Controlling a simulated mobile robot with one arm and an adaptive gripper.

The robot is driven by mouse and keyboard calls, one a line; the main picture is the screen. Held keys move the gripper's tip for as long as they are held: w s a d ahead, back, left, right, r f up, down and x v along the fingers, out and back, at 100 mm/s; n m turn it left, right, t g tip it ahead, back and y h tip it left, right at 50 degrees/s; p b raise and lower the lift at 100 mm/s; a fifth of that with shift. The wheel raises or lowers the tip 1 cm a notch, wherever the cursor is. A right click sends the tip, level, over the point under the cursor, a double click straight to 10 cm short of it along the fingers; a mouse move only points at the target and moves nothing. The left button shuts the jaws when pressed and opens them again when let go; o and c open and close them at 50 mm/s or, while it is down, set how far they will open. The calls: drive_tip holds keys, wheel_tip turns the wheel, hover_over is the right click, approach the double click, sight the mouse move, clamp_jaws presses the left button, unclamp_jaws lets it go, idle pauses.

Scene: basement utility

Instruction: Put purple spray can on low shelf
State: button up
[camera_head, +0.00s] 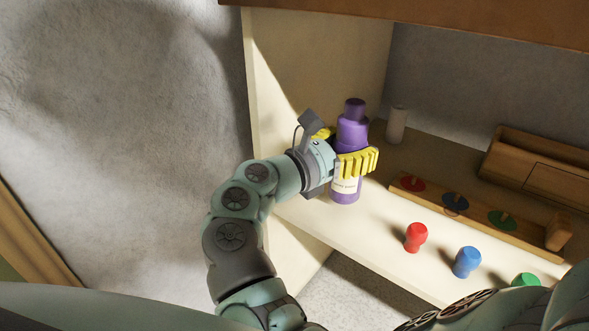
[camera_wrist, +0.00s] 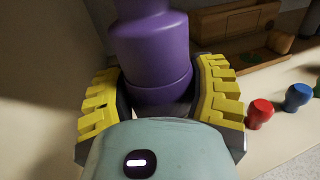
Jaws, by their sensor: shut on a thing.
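The purple spray can (camera_head: 352,133) is upright, with a pale label low on its body. It also fills the upper middle of the wrist view (camera_wrist: 152,45). My gripper (camera_head: 350,163) is shut on the can, its yellow fingers on either side of it; the fingers also show in the wrist view (camera_wrist: 158,95). The low shelf (camera_head: 372,226) is a pale board beneath the can. The can's base is over the left part of the shelf; I cannot tell whether it touches the board.
A white cylinder (camera_head: 396,124) stands behind the can. To the right are a wooden board with coloured discs (camera_head: 455,205), a wooden box (camera_head: 540,170), and red (camera_head: 416,237), blue (camera_head: 467,262) and green (camera_head: 525,280) pegs. A side panel (camera_head: 300,60) rises at left; a brown top (camera_head: 430,20) overhangs.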

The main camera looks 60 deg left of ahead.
drive_tip(key=shift+w+a, duration=0.2)
drive_tip(key=shift+f, duration=0.1)
drive_tip(key=shift+s+f+b, duration=0.15)
drive_tip(key=shift+f+b, duration=0.9)
drive_tip(key=shift+f, duration=0.6)
drive_tip(key=shift+f, duration=0.15)
drive_tip(key=o, duration=1.3)
drive_tip(key=shift+o, duration=0.2)
